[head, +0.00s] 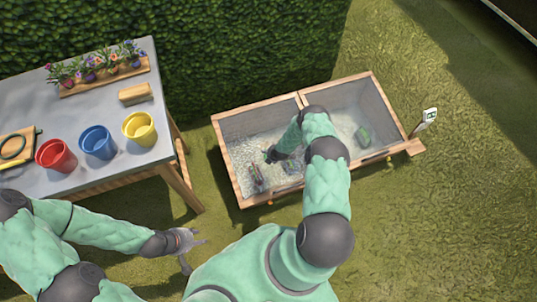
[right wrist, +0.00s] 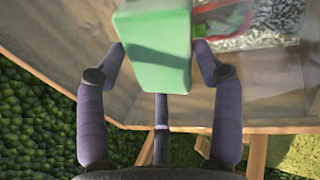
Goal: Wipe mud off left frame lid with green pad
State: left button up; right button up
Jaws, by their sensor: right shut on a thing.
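A wooden frame (head: 240,196) with two halves stands on the grass. My right arm reaches over its left half, where a speckled, gravelly surface (head: 240,150) shows. I cannot tell a clear lid or mud from what lies below it. My right gripper (right wrist: 155,75) is shut on the green pad (right wrist: 155,45), a block held between its fingers above the frame in the right wrist view. In the head view the pad is hidden by my arm and hand. My left gripper (head: 188,247) is open and empty, beside the table at the lower left.
The frame's right half holds a green object (head: 362,135). A table at left carries red (head: 56,155), blue (head: 97,142) and yellow (head: 140,128) pots, a wooden block (head: 135,94) and a flower tray (head: 105,76). A hedge (head: 250,50) stands behind.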

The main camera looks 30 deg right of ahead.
jog(key=shift+s+d, duration=0.2)
jog(key=shift+d, duration=0.75)
jog(key=shift+s+d, duration=0.25)
jog(key=shift+d, duration=0.7)
jog(key=shift+s+d, duration=0.2)
jog(key=shift+d, duration=0.75)
jog(key=shift+s+d+f, duration=0.1)
jog(key=shift+s+d, duration=0.15)
jog(key=shift+d, duration=0.6)
jog(key=shift+s+d, duration=0.2)
jog(key=shift+d, duration=0.6)
jog(key=shift+w+d+r, duration=0.15)
jog(key=shift+w+r, duration=0.05)
jog(key=shift+w, duration=0.4)
jog(key=shift+w+d+r, duration=0.15)
jog(key=shift+w, duration=0.45)
jog(key=shift+w+a+p, duration=0.2)
jog(key=shift+a+p, duration=0.75)
jog(key=shift+a, duration=0.1)
jog(key=shift+w+a+f+p, duration=0.15)
jog(key=shift+a+p, duration=0.25)
jog(key=shift+a, duration=0.35)
